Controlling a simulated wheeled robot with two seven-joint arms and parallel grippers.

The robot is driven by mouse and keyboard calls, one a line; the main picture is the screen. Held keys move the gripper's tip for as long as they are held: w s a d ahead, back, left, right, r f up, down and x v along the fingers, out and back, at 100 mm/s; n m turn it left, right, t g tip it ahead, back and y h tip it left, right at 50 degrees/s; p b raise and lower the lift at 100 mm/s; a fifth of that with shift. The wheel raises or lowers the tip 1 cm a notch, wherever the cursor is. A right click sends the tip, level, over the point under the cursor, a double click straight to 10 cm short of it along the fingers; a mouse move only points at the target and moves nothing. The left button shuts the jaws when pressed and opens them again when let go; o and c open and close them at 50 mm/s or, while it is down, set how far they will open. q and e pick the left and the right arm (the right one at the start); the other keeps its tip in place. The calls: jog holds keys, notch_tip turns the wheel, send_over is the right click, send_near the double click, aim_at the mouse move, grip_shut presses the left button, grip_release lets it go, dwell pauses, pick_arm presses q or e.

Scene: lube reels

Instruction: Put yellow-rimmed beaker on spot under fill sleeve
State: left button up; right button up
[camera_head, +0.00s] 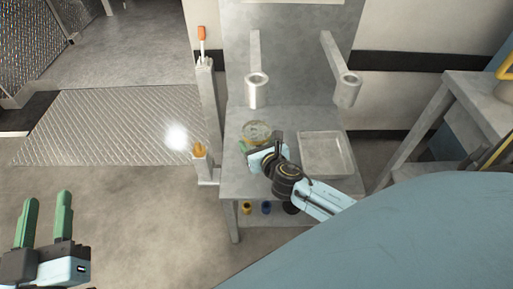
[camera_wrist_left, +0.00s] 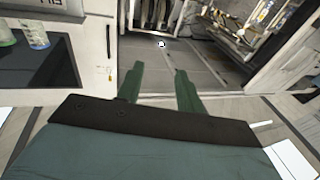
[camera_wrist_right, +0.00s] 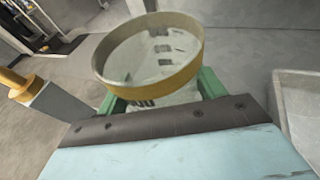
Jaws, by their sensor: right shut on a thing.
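The yellow-rimmed beaker (camera_wrist_right: 150,62) is a clear vessel with a yellow band at its mouth. In the right wrist view it stands upright between the green fingers of my right gripper (camera_wrist_right: 160,95), which is shut on it. In the head view the beaker (camera_head: 257,131) is at the left part of the grey bench, below the left fill sleeve (camera_head: 257,90) in the picture. I cannot tell whether its base touches the bench top. The spot itself is hidden. A second sleeve (camera_head: 349,90) is to the right. My left gripper (camera_head: 47,222) is open and empty, far left of the bench.
A shallow tray (camera_head: 344,170) lies on the bench's right part. A post (camera_head: 207,115) with orange handles stands at the bench's left edge. Small blue and yellow items (camera_head: 265,208) sit on the lower shelf. The floor on the left is clear.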

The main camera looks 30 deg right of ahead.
pick_arm(q)
jog(key=r+t, duration=0.2)
jog(key=r, duration=0.1)
jog(key=s+r+t+h, duration=0.1)
jog(key=shift+s+d+r+b, duration=0.1)
jog(key=shift+d+r+b, duration=0.15)
jog(key=shift+r+b, duration=0.15)
pick_arm(e)
jog(key=shift+f, duration=0.75)
jog(key=shift+f, duration=0.1)
jog(key=shift+f, duration=0.1)
jog(key=o, duration=1.1)
pick_arm(q)
jog(key=shift+s+r+t, duration=0.1)
jog(key=shift+t, duration=0.2)
